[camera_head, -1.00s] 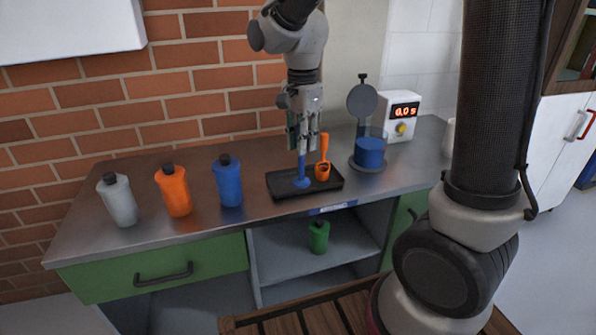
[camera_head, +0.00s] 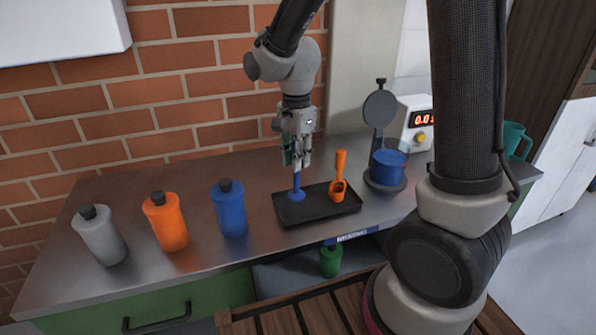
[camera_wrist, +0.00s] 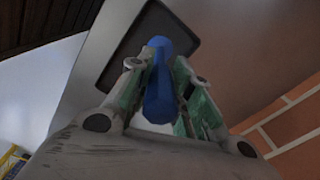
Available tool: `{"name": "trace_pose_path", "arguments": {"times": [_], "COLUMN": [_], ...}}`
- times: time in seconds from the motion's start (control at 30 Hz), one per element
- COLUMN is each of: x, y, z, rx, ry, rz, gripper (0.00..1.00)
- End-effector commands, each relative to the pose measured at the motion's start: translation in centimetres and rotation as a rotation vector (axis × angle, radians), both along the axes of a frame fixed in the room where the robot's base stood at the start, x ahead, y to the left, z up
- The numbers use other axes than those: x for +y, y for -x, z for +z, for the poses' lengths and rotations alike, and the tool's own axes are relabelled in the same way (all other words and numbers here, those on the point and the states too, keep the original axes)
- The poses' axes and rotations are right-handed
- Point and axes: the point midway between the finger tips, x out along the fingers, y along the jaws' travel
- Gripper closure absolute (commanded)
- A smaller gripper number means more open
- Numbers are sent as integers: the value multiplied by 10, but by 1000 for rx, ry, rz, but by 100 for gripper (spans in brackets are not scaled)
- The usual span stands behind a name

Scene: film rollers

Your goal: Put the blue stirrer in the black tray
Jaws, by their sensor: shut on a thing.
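The blue stirrer (camera_head: 297,191) stands upright with its flat blue foot at the left part of the black tray (camera_head: 316,214). I cannot tell whether the foot touches the tray floor. My gripper (camera_head: 297,163) is above the tray and shut on the upper part of the stirrer's handle. In the wrist view the blue handle (camera_wrist: 158,95) runs between the two fingers, with the dark tray (camera_wrist: 150,45) beyond it. An orange scoop (camera_head: 338,180) stands in the right part of the tray, apart from the stirrer.
Grey (camera_head: 100,236), orange (camera_head: 166,222) and blue (camera_head: 230,209) bottles stand left of the tray. Right of it are a blue pot (camera_head: 387,167) on a round stand and a white timer box (camera_head: 415,125). A green bottle (camera_head: 330,260) is on the shelf below.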

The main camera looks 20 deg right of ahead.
Motion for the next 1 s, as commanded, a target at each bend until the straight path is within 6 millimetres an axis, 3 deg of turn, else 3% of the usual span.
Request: {"name": "trace_pose_path", "arguments": {"times": [0.2, 0.6, 0.63, 0.73, 1.0], "x": [0, 0, 0, 0, 0], "y": [1, 0, 0, 0, 0], "z": [-32, -38, -38, -38, -37], "rx": [3, 1, 1, 1, 1], "ry": [1, 0, 0, 0, 0], "rz": [0, 0, 0, 0, 0], "gripper": [100, 100, 78, 59, 58]}}
